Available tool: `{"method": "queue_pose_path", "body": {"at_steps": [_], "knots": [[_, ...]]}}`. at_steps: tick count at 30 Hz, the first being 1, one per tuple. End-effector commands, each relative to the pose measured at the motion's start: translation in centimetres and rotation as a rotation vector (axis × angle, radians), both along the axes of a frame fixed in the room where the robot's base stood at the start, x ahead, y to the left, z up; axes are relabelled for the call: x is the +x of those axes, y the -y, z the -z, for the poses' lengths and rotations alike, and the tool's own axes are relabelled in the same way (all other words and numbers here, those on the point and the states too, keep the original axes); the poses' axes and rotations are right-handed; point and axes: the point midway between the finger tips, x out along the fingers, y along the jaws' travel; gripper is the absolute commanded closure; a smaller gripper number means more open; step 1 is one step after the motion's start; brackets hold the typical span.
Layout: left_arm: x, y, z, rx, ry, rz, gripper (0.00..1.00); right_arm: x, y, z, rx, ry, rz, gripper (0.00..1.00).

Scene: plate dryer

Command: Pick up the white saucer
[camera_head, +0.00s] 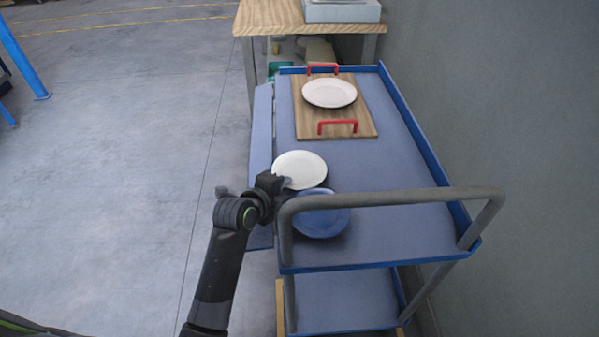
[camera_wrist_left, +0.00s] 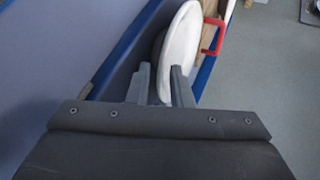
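The white saucer (camera_head: 299,168) lies on the blue cart top near its left edge. My left gripper (camera_head: 283,183) is at the saucer's near-left rim. In the left wrist view, the saucer (camera_wrist_left: 181,45) shows nearly edge-on, with its rim between the two fingers of the left gripper (camera_wrist_left: 161,85). The fingers stand apart, with a gap visible beside the rim, so the gripper looks open around it. Contact with the rim cannot be made out. My right gripper is in neither view.
A blue plate (camera_head: 321,223) lies just in front of the saucer, close to the cart's grey handle (camera_head: 400,197). Farther back, another white plate (camera_head: 330,93) rests on a wooden tray (camera_head: 357,120) with red handles. The cart top's right side is clear, with a raised blue edge.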

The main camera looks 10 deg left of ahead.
Motion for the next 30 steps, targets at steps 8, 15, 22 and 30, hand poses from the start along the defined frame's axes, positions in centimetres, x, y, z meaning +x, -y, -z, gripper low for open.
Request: {"method": "queue_pose_path", "body": {"at_steps": [8, 15, 22, 30], "knots": [[0.9, 0.2, 0.5, 0.0, 0.0, -0.001, 0.81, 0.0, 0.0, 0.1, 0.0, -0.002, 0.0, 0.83], [0.8, 0.2, 0.5, 0.0, 0.0, -0.001, 0.98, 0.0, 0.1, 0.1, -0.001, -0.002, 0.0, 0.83], [0.8, 0.2, 0.5, 0.0, 0.001, -0.001, 1.0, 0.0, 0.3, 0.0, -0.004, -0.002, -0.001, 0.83], [0.9, 0.2, -0.6, 0.0, 0.004, 0.0, 1.0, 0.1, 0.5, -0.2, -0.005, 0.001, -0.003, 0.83]]}}
